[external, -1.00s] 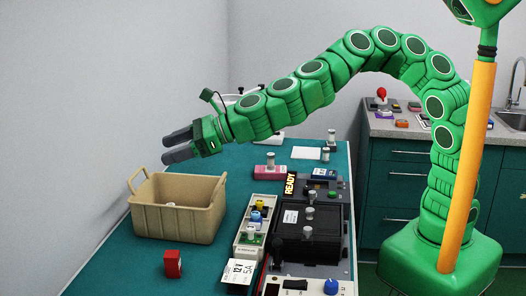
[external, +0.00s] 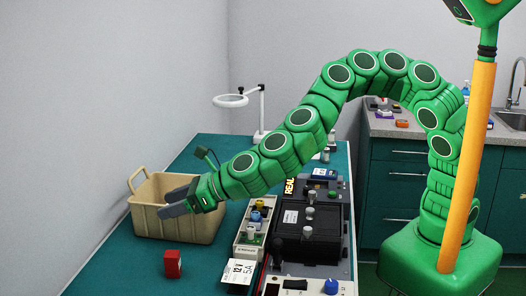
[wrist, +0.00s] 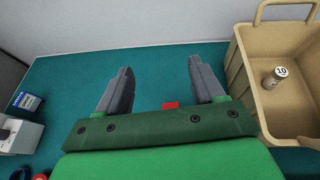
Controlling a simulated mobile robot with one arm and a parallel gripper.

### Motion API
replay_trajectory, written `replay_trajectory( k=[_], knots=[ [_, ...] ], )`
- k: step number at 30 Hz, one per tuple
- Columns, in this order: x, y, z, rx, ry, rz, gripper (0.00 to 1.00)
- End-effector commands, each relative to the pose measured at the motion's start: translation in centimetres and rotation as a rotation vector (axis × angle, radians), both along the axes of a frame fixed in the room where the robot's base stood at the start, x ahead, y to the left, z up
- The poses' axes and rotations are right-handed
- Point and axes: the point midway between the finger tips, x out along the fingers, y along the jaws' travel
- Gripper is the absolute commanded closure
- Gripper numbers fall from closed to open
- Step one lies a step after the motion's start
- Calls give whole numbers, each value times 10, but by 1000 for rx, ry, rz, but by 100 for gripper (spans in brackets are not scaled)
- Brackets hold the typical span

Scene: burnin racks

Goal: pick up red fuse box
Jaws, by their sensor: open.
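The red fuse box (external: 172,264) stands upright on the teal bench top, in front of the tan bin, in the external view. In the wrist view a small part of the red fuse box (wrist: 170,105) shows above my gripper's palm edge; the rest is hidden by it. My gripper (external: 167,202) is open and empty, in front of the bin's near side in the external view, higher than the box and apart from it. In the wrist view my gripper (wrist: 158,78) has its two grey fingers spread wide, with bare bench between the tips.
The tan bin (external: 148,222) stands behind the box; a labelled metal cylinder (wrist: 275,77) lies inside it. A tray of coloured parts (external: 241,252) and a black test unit (external: 310,232) stand to the right. A white magnifier lamp (external: 231,101) stands at the back. Bench around the box is clear.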

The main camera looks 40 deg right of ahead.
Motion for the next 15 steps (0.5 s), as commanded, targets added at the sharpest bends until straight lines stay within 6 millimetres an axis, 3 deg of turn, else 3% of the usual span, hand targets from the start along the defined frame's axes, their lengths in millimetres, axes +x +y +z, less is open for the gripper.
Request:
replay_trajectory(
  k=[12,15],
  knots=[
    [0,-1,-107,-7,-1,2,32],
    [0,-1,-125,-3,-1,1,32]
  ],
)
